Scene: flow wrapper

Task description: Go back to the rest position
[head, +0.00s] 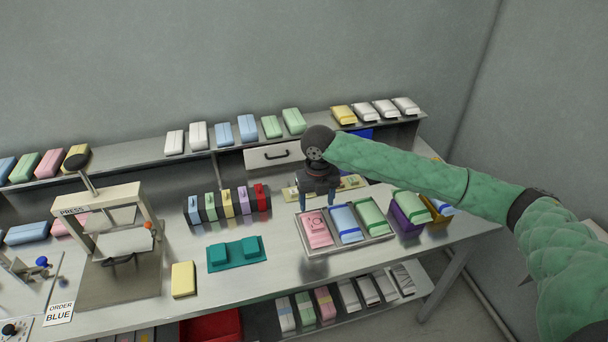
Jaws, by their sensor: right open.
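My right gripper (317,200) points down above the back edge of a metal tray (343,248). Its two fingers are apart, with nothing seen between them. My green-sleeved right arm reaches in from the right. The tray holds a pink pack (317,229), a blue pack (346,223) and a green pack (371,216). The gripper is just behind the pink and blue packs; whether it touches anything is unclear. My left gripper is not in the picture.
Beside the tray are a purple bin (405,221) with a green pack and a yellow bin. A press (113,233) stands left, near a teal fixture (236,254) and a yellow block (183,279). A shelf (230,145) with packs runs behind. Bare table lies before the tray.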

